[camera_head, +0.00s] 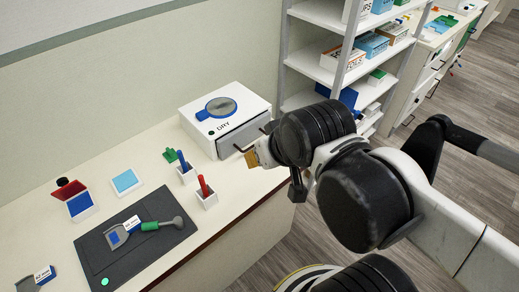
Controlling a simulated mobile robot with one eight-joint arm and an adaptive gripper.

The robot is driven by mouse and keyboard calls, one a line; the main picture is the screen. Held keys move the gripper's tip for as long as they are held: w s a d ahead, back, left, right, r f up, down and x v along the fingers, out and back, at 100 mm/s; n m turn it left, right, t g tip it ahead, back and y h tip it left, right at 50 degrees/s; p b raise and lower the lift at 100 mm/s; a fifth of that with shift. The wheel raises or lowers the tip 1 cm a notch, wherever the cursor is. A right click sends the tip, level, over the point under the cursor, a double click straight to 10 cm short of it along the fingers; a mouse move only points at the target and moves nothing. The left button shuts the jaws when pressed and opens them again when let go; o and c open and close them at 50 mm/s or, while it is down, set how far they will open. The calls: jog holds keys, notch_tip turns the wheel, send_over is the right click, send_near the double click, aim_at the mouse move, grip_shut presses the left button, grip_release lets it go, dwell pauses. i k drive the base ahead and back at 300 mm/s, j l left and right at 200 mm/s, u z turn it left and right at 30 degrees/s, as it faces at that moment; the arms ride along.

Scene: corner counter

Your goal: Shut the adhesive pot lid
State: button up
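A small white square pot (82,206) with a blue top face stands on the counter at the left. A red lid (67,190) with a black knob is raised at its back edge; this looks like the open adhesive pot, though no label can be read. My gripper (258,158) is near the front of the white box marked DRY, well to the right of the pot and apart from it. A brownish fingertip pad shows, but the dark wrist hides much of the gripper, so its opening cannot be judged.
The white DRY box (191,112) has a dark-handled front close to my gripper. Holders with a blue tool (183,161) and a red tool (203,186) stand between gripper and pot. A dark mat (165,240) bears a green-collared tool (150,226). Shelves (315,63) rise behind my arm.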

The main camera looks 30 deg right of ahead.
aim_at(67, 190)
jog(key=u, duration=1.35)
jog(key=i, duration=0.6)
jog(key=l+z, duration=0.05)
